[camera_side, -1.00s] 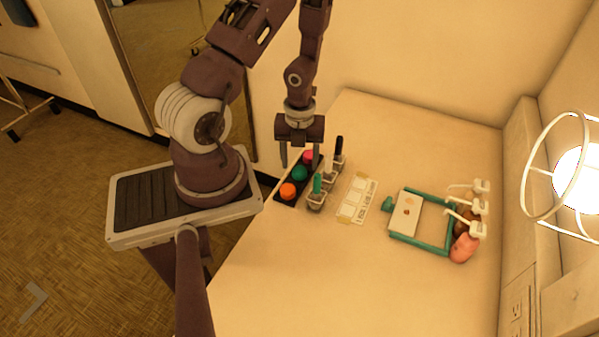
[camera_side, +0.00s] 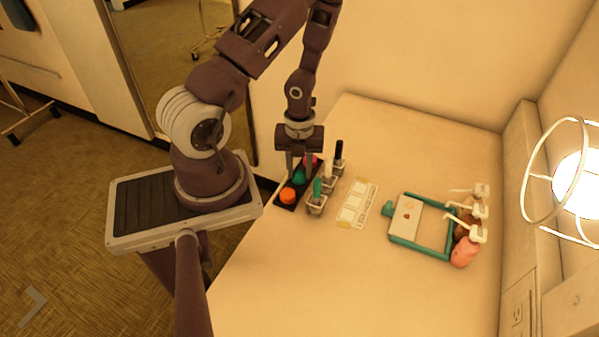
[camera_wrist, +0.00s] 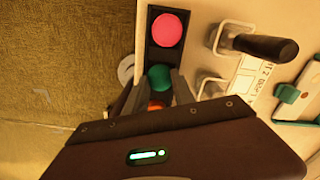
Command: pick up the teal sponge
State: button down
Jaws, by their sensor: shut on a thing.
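The teal sponge (camera_side: 299,177) is a round piece in the middle of a dark narrow tray (camera_side: 285,206). It also shows in the wrist view (camera_wrist: 159,76). My gripper (camera_side: 302,174) points down over the tray, with its fingers shut on the teal sponge, one on either side. In the wrist view the fingertips (camera_wrist: 159,84) flank the sponge. The sponge still appears to be at tray level; any gap beneath it is hidden. A pink sponge (camera_wrist: 167,30) lies on one side of it and an orange one (camera_side: 288,195) on the other.
A teal-framed item (camera_side: 421,242) and white hooks are further right. The front of the table is clear.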

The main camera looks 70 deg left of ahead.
aim_at(299, 173)
jog(key=shift+d+r, duration=0.1)
jog(key=shift+r, duration=0.45)
jog(key=shift+w+r, duration=0.1)
jog(key=shift+r, duration=0.5)
notch_tip(299, 173, up, 8)
jog(key=shift+f, duration=0.15)
